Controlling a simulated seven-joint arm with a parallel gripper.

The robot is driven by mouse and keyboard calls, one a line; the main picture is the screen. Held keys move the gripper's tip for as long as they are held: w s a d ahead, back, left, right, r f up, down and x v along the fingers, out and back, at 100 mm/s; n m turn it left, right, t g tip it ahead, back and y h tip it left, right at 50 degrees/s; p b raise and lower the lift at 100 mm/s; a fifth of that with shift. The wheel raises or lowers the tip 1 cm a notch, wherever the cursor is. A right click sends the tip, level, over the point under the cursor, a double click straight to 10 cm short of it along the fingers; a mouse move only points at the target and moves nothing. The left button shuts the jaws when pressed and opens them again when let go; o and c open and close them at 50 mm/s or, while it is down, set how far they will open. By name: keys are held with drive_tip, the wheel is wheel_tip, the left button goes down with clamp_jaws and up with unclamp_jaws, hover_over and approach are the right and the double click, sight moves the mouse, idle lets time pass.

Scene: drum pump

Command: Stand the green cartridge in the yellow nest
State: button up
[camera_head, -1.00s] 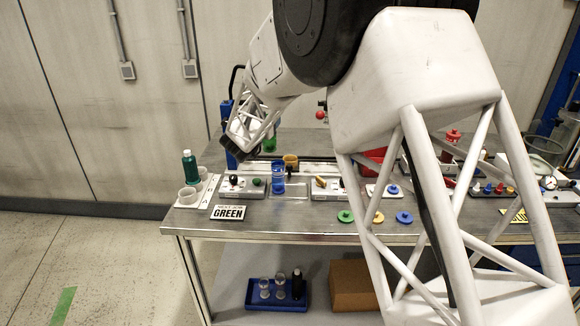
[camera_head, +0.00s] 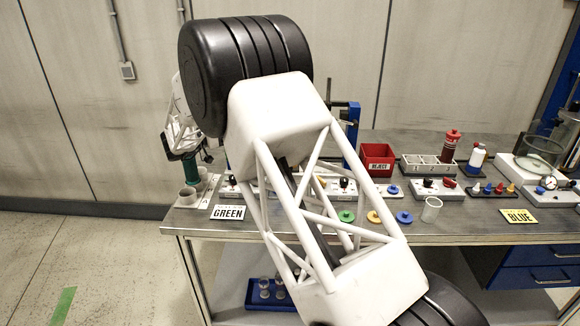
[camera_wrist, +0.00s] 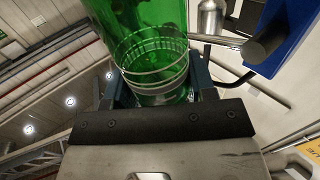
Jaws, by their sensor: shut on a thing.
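The green cartridge (camera_wrist: 140,35) is a clear green cylinder with a ribbed, ringed end, large in the wrist view. My gripper (camera_wrist: 156,95) is shut on it near that ringed end. The yellow nest cannot be made out now; my arm covers that middle part of the bench.
Grey cups (camera_head: 187,196) stand on a white tray at the bench's left end, beside the GREEN sign (camera_head: 228,212). A red reject bin (camera_head: 377,158), a rack (camera_head: 425,166), coloured discs (camera_head: 374,217) and a clear beaker (camera_head: 431,209) stand right of my arm.

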drive_tip(key=shift+s+a+f+m+g+h, duration=0.15)
drive_tip(key=shift+a+g, duration=0.05)
drive_tip(key=shift+a, duration=0.2)
drive_tip(key=shift+s+a+f+m+g+h, duration=0.1)
drive_tip(key=shift+a+f+m+g+h, duration=0.1)
drive_tip(key=shift+a, duration=0.2)
drive_tip(key=shift+d, duration=0.1)
drive_tip(key=shift+w+d+f+t+h, duration=0.3)
drive_tip(key=shift+w+d+t+h, duration=0.15)
drive_tip(key=shift+d, duration=0.25)
drive_tip(key=w+d+f+t+h, duration=0.1)
drive_tip(key=w+d, duration=0.5)
drive_tip(key=d, duration=0.2)
drive_tip(key=w+d+h, duration=0.1)
drive_tip(key=w+d, duration=0.4)
drive_tip(key=d, duration=0.3)
wheel_tip(320, 180, down, 6)
drive_tip(key=w+d+y, duration=0.1)
drive_tip(key=d, duration=0.1)
drive_tip(key=shift+w, duration=0.2)
drive_tip(key=shift+r+g, duration=0.1)
drive_tip(key=shift+g, duration=0.15)
